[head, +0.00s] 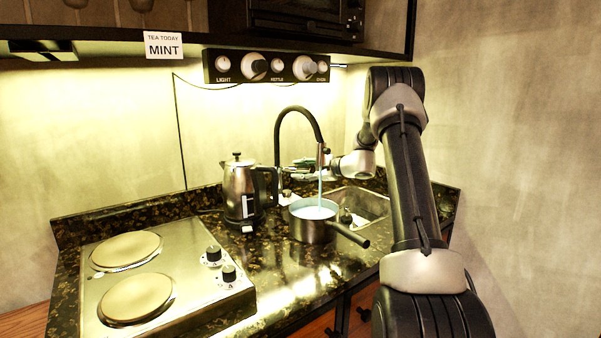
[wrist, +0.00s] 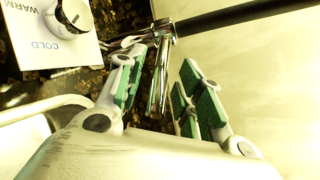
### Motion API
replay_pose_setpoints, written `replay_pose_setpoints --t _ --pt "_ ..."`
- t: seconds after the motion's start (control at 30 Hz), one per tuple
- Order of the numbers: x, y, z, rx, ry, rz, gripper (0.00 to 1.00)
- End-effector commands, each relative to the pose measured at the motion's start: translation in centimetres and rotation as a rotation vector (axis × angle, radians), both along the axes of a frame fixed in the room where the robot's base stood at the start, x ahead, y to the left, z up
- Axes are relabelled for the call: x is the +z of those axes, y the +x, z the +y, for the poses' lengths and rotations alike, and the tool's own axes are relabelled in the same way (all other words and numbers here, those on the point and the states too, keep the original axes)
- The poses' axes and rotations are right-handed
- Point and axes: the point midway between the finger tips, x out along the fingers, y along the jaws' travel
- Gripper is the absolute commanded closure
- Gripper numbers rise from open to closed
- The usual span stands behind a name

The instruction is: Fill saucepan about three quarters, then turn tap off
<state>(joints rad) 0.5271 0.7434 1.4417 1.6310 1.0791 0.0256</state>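The saucepan (head: 311,232) stands upright under the tap (head: 297,111), at the sink's left edge, its dark handle pointing right and towards me. A pale stream of water (head: 320,187) runs from the spout into it. Pale blue water (head: 314,212) shows high inside the pan; the exact level is hard to tell. My gripper (head: 309,166) is beside the tap, behind the spout. In the wrist view its green-padded fingers (wrist: 158,88) are apart, with a chrome tap part (wrist: 158,72) showing between them. Whether either finger touches it is unclear.
A steel kettle (head: 239,190) stands left of the pan. A two-plate hob (head: 190,264) fills the left counter. The sink (head: 372,203) lies to the right, partly behind my arm. A knob marked cold and warm (wrist: 71,15) is near my gripper. The counter before the pan is clear.

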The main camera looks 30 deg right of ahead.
Motion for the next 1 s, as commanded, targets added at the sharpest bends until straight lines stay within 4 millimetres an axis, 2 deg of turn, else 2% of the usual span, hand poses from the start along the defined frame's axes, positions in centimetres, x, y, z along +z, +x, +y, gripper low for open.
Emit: replay_pose_setpoints --t 0.33,0.37,0.53,0.57,0.77,1.0 --pt "-0.2 0.41 0.28 -0.001 0.0 0.001 0.64" --pt "-0.2 0.41 0.28 -0.001 0.0 0.001 0.67" --pt "-0.18 0.4 0.26 -0.001 0.0 0.001 0.98" --pt "-0.18 0.4 0.26 -0.001 0.0 0.001 1.0" --pt "-0.2 0.41 0.25 0.005 0.001 0.001 1.0" --pt "-0.15 0.45 0.23 0.12 0.0 0.0 1.0"
